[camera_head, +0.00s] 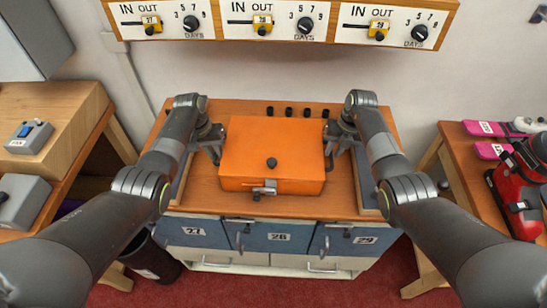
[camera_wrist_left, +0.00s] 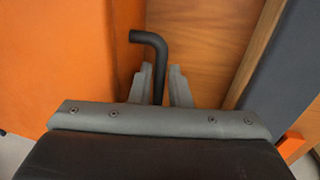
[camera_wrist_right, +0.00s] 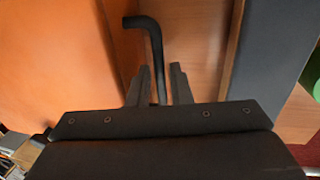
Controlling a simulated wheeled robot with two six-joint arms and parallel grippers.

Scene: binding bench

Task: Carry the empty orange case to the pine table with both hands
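The orange case (camera_head: 255,150) lies closed and flat on a wooden-topped cabinet (camera_head: 300,204), with a black knob on its lid and a metal latch in front. My left gripper (camera_head: 219,150) is at its left side. In the left wrist view its fingers (camera_wrist_left: 160,82) stand either side of a bent black handle (camera_wrist_left: 153,40), with a narrow gap showing. My right gripper (camera_head: 330,148) is at the right side. In the right wrist view its fingers (camera_wrist_right: 162,82) straddle the other black handle (camera_wrist_right: 147,25), also with a gap. Which table is the pine one I cannot tell.
A wooden table with grey boxes (camera_head: 30,137) stands left. Another wooden table (camera_head: 462,165) at right bears pink items and a red machine (camera_head: 518,190). Panels with dials (camera_head: 277,20) hang on the wall behind. Blue drawer fronts (camera_head: 278,236) face me above red floor (camera_head: 300,290).

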